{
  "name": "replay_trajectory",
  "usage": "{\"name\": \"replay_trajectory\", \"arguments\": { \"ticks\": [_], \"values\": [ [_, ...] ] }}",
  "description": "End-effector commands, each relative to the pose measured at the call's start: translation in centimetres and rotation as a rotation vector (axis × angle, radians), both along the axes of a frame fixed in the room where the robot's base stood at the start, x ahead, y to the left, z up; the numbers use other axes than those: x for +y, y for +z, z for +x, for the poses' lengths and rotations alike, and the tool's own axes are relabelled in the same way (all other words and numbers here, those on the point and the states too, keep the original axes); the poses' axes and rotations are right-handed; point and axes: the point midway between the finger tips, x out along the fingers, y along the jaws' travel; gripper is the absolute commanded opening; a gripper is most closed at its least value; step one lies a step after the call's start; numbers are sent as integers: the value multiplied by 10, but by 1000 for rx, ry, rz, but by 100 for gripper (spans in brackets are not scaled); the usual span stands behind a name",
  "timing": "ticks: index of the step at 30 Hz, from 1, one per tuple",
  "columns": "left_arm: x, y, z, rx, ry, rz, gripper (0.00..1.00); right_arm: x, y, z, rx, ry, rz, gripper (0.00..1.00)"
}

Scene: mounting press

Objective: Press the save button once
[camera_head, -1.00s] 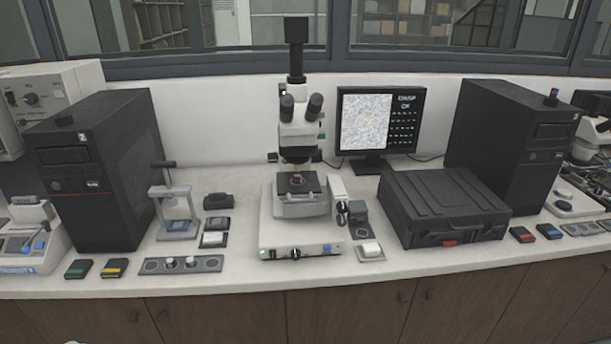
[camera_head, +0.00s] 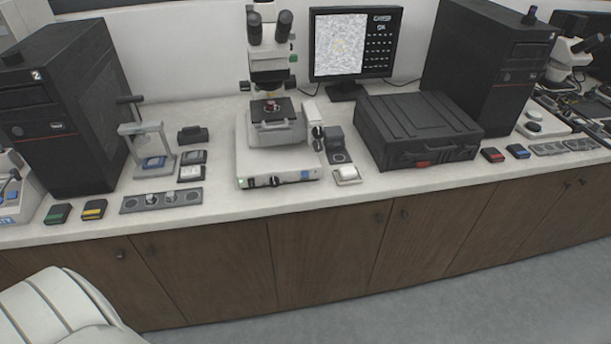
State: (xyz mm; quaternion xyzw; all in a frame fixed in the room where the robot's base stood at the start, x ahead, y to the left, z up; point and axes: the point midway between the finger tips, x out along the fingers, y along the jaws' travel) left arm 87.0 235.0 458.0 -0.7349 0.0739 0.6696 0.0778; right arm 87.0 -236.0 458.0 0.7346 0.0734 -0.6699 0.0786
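No part in view can be read as a save button. The microscope (camera_head: 270,110) stands on the bench with a small reddish sample on its stage. Its white base (camera_head: 262,166) has a dark knob, a small green mark and a small blue patch on the front face. A small grey box (camera_head: 334,139) with a dark round feature on its pad stands right of the base, and a small white block (camera_head: 347,175) lies in front of it. The monitor (camera_head: 352,45) behind shows a grainy grey picture and rows of small marks. Neither gripper is in view.
A small hand press (camera_head: 152,150) and a grey strip with knobs (camera_head: 160,199) stand left of the microscope. A black case (camera_head: 417,130) lies to the right. Black computer towers (camera_head: 65,105) (camera_head: 485,60) flank the bench. The floor (camera_head: 480,280) in front is clear. A white rounded shape fills the lower left corner.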

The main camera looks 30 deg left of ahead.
Motion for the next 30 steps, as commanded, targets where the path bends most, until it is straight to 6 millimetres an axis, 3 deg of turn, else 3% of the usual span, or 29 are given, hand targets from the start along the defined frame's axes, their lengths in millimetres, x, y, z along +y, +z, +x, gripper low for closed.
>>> {"name": "replay_trajectory", "arguments": {
  "ticks": [1, 11, 30],
  "values": [
    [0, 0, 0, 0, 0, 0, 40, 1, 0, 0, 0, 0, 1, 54],
    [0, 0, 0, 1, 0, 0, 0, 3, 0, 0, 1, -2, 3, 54],
    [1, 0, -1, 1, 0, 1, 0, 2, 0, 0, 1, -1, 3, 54]
  ]
}}
